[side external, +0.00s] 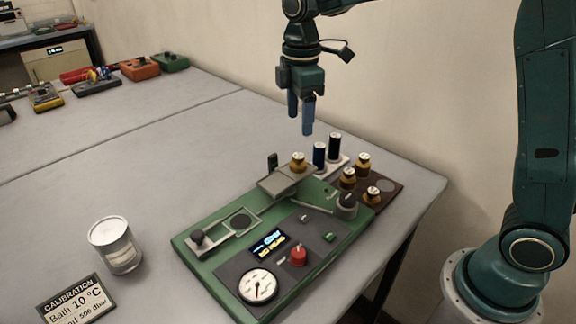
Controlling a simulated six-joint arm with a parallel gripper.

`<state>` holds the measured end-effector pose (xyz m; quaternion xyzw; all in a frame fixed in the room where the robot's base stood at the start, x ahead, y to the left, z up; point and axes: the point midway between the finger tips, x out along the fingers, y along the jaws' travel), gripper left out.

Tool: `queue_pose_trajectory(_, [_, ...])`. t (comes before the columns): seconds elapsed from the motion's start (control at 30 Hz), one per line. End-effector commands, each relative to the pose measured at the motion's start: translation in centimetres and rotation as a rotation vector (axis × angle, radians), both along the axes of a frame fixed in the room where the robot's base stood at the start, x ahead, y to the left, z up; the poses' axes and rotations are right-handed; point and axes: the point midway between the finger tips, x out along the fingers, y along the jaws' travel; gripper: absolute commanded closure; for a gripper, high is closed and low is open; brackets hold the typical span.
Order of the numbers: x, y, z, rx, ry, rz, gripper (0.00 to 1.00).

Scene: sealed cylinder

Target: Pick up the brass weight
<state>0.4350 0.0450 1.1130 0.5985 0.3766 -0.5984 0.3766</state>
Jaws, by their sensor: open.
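Several brass weights with pale tops are in view. One brass weight (298,162) is at the far edge of a grey square plate (283,182) on the green device; it appears to rest on the plate. Another brass weight (363,161), a brass weight (348,178) and a brass weight (372,195) stand on a brown block (389,188) at the right. My gripper (300,118) points down, open and empty, above the far side of the device. It is above the weight near the plate and touches nothing. I cannot tell which weight the task means.
The green device (185,245) has a gauge, a display, a red knob and a lever. A white can (117,247) and a calibration sign (75,302) are at left.

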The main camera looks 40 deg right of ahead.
Motion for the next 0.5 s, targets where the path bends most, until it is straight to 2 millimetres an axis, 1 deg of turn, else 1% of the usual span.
queue_pose_trajectory(0.03, [0.0, 0.0, -0.9, 0.0, 0.004, 0.0, 0.39])
queue_pose_trajectory(0.1, [-0.1, 0.0, -2.0, -0.001, 0.005, 0.0, 0.39])
queue_pose_trajectory(0.23, [0.0, 0.0, -3.7, -0.001, 0.003, -0.001, 0.39])
queue_pose_trajectory(0.4, [0.0, 0.0, -5.1, 0.0, 0.002, -0.001, 0.39])
queue_pose_trajectory(0.5, [0.0, 0.0, -5.3, 0.0, 0.001, -0.001, 0.39])
